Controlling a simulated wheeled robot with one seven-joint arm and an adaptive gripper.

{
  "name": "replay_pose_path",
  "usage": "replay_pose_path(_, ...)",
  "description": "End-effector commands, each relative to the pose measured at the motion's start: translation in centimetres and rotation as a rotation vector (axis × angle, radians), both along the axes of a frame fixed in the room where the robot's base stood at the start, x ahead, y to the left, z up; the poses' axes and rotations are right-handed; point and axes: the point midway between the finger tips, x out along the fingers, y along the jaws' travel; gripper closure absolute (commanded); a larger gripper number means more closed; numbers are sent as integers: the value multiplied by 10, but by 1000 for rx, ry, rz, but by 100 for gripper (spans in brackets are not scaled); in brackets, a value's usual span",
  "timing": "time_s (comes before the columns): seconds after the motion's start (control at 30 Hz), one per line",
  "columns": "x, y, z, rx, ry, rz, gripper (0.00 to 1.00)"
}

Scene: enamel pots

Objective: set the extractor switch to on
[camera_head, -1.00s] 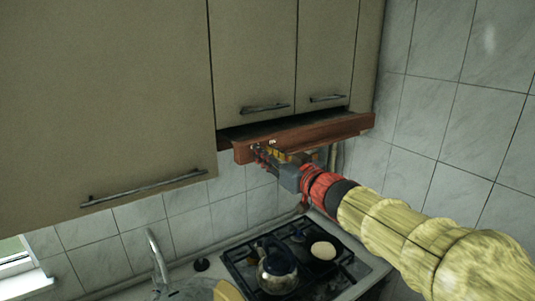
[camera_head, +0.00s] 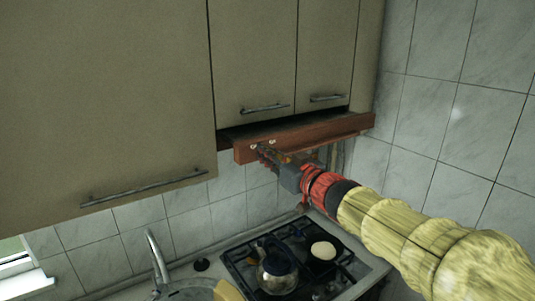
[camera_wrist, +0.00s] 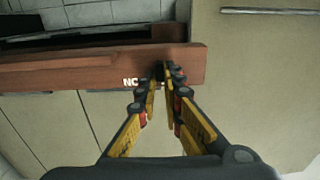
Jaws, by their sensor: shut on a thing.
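The extractor is a red-brown wooden hood (camera_head: 310,133) under the wall cabinets. Its front board (camera_wrist: 60,73) also crosses the wrist view, with white letters (camera_wrist: 130,83) beside my fingertips. In the head view, two small white marks (camera_head: 254,147) show on the board's left part. My gripper (camera_head: 264,154) is at the board just below these marks. In the wrist view my gripper's (camera_wrist: 164,76) yellow and black fingers converge at the board and are shut on the switch, which they hide. I cannot tell the switch's position.
Beige cabinets (camera_head: 110,90) with bar handles are above and left of the hood. Below is a black stove (camera_head: 320,275) with a kettle (camera_head: 277,272) and a pan holding a pale round thing (camera_head: 323,250). A tiled wall (camera_head: 460,110) is at the right.

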Motion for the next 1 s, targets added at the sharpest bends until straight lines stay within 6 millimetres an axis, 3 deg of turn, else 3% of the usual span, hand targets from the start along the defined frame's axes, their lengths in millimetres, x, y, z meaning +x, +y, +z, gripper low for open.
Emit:
replay_pose_path(0.4, 12, -18, 2, -1, 0, -2, 100)
replay_pose_path(0.67, 12, -18, 0, -1, -2, 0, 100)
replay_pose_path(0.7, 12, -18, 0, -1, -2, 0, 91)
replay_pose_path(1.0, 12, -18, 0, -1, -1, 0, 74)
